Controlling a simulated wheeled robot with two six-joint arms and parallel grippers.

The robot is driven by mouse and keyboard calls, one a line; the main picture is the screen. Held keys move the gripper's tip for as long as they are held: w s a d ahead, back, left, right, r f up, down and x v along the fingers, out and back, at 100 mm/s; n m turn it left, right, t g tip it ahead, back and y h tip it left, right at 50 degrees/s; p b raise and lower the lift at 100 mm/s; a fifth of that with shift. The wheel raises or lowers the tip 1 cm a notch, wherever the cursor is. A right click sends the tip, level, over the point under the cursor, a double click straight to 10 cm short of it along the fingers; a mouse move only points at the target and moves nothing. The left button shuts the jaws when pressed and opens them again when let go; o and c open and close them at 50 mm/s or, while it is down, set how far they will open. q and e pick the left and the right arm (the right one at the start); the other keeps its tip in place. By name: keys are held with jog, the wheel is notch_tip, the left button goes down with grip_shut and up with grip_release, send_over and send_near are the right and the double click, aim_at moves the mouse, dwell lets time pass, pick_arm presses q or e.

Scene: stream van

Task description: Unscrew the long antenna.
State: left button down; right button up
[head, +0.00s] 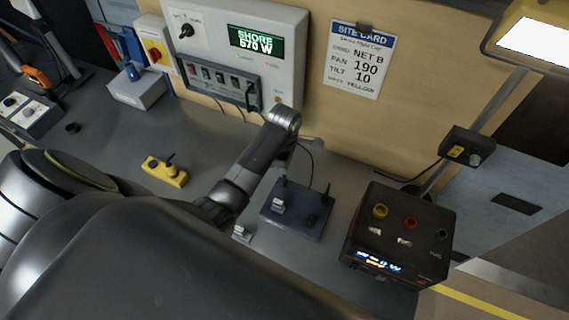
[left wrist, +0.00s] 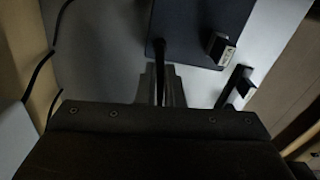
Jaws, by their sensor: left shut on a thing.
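A dark box (head: 302,226) with upright antennas lies on the grey counter in the head view. A short dark antenna (head: 328,190) stands at its back right. The left gripper is shut on this rod, which seems to be the long antenna. My right gripper is not in view.
A labelled plug (head: 278,206) sits on the box, and another labelled piece (head: 242,233) is on the counter in front. A black instrument (head: 398,235) with coloured knobs stands close on the right. A yellow control box (head: 165,171) is left, and a power panel (head: 238,55) stands behind.

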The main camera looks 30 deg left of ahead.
pick_arm(q)
jog(key=n, duration=0.4)
dwell(0.3)
jog(key=n, duration=0.4)
jog(key=c, duration=1.6)
grip_release()
